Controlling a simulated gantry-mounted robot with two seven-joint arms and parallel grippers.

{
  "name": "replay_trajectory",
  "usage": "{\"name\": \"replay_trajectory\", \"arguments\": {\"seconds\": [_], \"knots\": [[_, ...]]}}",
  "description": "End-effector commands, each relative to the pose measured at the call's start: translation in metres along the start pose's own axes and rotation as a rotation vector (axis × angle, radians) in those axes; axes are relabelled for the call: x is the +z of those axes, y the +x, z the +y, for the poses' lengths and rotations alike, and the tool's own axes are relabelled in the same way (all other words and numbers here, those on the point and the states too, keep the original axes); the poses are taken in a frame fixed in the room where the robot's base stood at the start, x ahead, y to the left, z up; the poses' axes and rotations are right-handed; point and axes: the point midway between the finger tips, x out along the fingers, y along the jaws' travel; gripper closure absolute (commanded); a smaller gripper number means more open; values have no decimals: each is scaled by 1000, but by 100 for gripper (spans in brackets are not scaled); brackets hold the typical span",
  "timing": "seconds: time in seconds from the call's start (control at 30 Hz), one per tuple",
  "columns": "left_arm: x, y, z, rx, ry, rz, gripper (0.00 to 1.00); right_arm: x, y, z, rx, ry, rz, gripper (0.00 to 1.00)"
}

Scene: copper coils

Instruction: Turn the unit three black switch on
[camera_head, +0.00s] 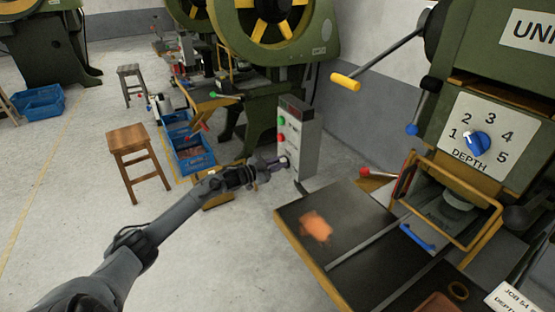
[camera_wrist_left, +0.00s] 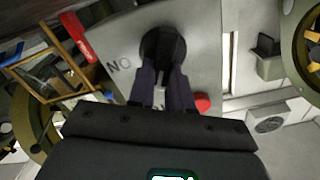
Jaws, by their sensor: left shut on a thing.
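The black switch (camera_wrist_left: 163,45) is a round dark knob on a light grey panel, seen in the left wrist view. In the head view my left gripper (camera_head: 280,163) reaches the front of the grey control box (camera_head: 306,150), which has a green and a red button. The knob is mostly hidden by the fingers there. My right gripper is not in view.
A press with a DEPTH dial (camera_head: 477,142) and a dark work table (camera_head: 350,225) stands at the right. A blue crate (camera_head: 190,158) and a wooden stool (camera_head: 128,138) stand left of the box. A red button (camera_wrist_left: 202,103) is close beside my fingers.

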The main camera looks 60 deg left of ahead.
Motion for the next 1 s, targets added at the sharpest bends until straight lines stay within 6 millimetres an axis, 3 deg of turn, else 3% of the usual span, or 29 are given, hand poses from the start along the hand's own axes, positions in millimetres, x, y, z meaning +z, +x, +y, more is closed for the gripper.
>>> {"name": "replay_trajectory", "arguments": {"seconds": [0.4, 1.0], "knots": [[0, 0, 6, 2, 397, 0, 100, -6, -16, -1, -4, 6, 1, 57], [7, 0, 14, 1, 921, 1, 100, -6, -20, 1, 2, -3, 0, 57]]}}
